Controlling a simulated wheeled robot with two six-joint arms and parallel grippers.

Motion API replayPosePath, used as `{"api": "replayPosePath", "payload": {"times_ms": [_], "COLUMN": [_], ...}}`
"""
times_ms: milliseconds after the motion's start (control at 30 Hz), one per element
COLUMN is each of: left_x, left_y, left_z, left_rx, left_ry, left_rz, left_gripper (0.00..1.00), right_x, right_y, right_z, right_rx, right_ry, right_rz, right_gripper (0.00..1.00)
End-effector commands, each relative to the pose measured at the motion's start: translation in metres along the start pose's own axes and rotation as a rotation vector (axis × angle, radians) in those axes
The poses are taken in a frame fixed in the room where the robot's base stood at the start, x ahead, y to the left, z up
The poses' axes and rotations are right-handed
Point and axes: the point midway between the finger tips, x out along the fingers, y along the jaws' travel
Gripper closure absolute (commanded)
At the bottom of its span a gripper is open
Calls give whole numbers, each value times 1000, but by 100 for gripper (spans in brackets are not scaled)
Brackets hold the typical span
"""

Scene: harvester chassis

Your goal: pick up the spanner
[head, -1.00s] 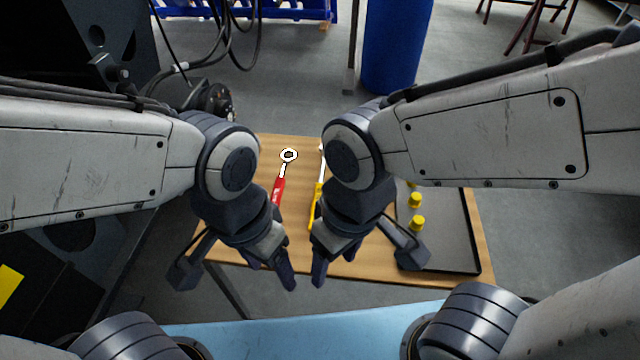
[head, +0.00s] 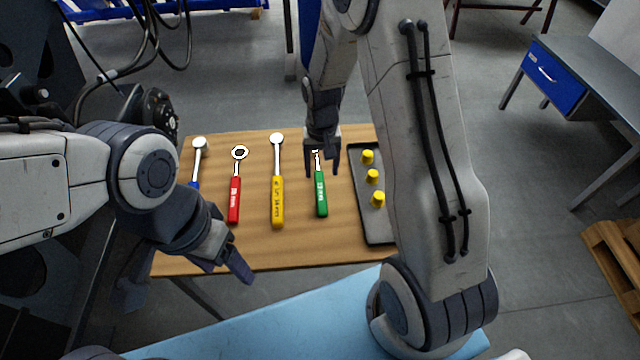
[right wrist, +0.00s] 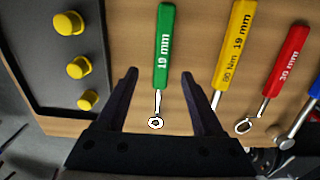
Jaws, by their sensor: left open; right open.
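Several long-handled tools lie side by side on the wooden table. The red spanner (head: 234,200), marked 30 mm, has a ring head; it also shows in the right wrist view (right wrist: 287,59). The green spanner (head: 321,194), marked 19 mm, lies to the right, and its handle shows in the right wrist view (right wrist: 164,50). My right gripper (head: 322,172) is open above the green spanner's head end. In the right wrist view its fingers (right wrist: 159,76) straddle the green spanner's line, not visibly touching it. My left gripper (head: 228,268) is open and empty by the table's front edge.
A yellow tool (head: 277,202) marked 80 Nm 19 mm lies between red and green. A blue-handled tool (head: 199,150) lies far left, partly hidden. A dark tray (head: 377,228) with yellow pieces (head: 372,176) is right of the green spanner. The front table strip is clear.

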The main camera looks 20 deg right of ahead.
Motion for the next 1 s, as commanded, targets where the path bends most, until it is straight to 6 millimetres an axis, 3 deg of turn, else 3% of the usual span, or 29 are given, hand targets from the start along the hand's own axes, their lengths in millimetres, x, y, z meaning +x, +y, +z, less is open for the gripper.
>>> {"api": "replayPosePath", "payload": {"times_ms": [600, 900, 1000], "left_x": [-12, -12, -12], "left_y": [1, 1, 1], "left_z": [-1, -1, -1], "left_rx": [0, 0, 0], "left_ry": [0, 0, 0], "left_rz": [0, 0, 0], "left_gripper": [31, 31, 31], "right_x": [71, 75, 75], "right_y": [-4, -4, -4], "right_z": [1, 1, 1], "right_rx": [-2, -2, -3], "right_ry": [-2, 1, 0], "right_rz": [0, -1, 0], "right_gripper": [31, 31, 70]}}
